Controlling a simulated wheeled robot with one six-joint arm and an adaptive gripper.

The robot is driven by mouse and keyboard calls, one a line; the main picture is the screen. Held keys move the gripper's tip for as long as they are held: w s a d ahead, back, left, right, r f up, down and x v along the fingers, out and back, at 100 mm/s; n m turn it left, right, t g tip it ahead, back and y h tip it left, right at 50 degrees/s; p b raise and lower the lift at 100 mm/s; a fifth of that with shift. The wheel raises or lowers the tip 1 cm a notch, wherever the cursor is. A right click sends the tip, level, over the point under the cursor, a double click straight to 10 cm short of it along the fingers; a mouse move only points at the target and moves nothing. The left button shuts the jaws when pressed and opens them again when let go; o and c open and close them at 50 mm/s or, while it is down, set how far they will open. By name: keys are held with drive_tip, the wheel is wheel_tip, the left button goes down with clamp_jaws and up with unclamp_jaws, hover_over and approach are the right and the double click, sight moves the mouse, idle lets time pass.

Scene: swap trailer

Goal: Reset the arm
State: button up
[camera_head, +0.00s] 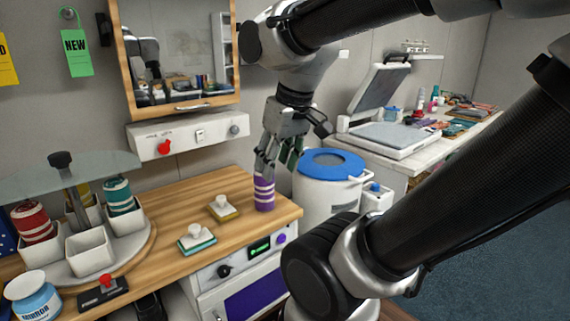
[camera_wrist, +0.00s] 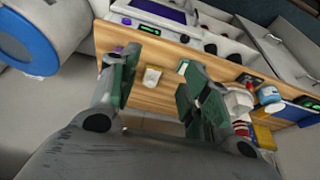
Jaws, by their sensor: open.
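My gripper (camera_head: 275,163) hangs fingers-down above the right end of the wooden counter (camera_head: 165,238) in the head view. Its fingers are apart, and in the wrist view the open gripper (camera_wrist: 160,85) has green-padded fingers with nothing held between them. A purple striped cup (camera_head: 264,193) stands upright on the counter just below the fingers in the head view. I cannot tell from the head view whether a finger touches the cup. My arm crosses the upper and right parts of the head view and hides some of the room.
A mirror cabinet (camera_head: 130,55) and a switch panel (camera_head: 188,138) are on the wall. Two knobbed blocks, yellow (camera_head: 223,208) and teal (camera_head: 197,239), sit on the counter. A round caddy (camera_head: 135,255) with cups is left. A blue-lidded bin (camera_head: 332,163) stands right of the counter.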

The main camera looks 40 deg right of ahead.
drive_tip(key=shift+s+d+f+t, duration=0.1)
drive_tip(key=shift+s+d+t, duration=0.1)
drive_tip(key=shift+s, duration=0.3)
drive_tip(key=shift+s+d+f+t, duration=0.1)
drive_tip(key=shift+s+d, duration=0.05)
drive_tip(key=shift+s, duration=0.3)
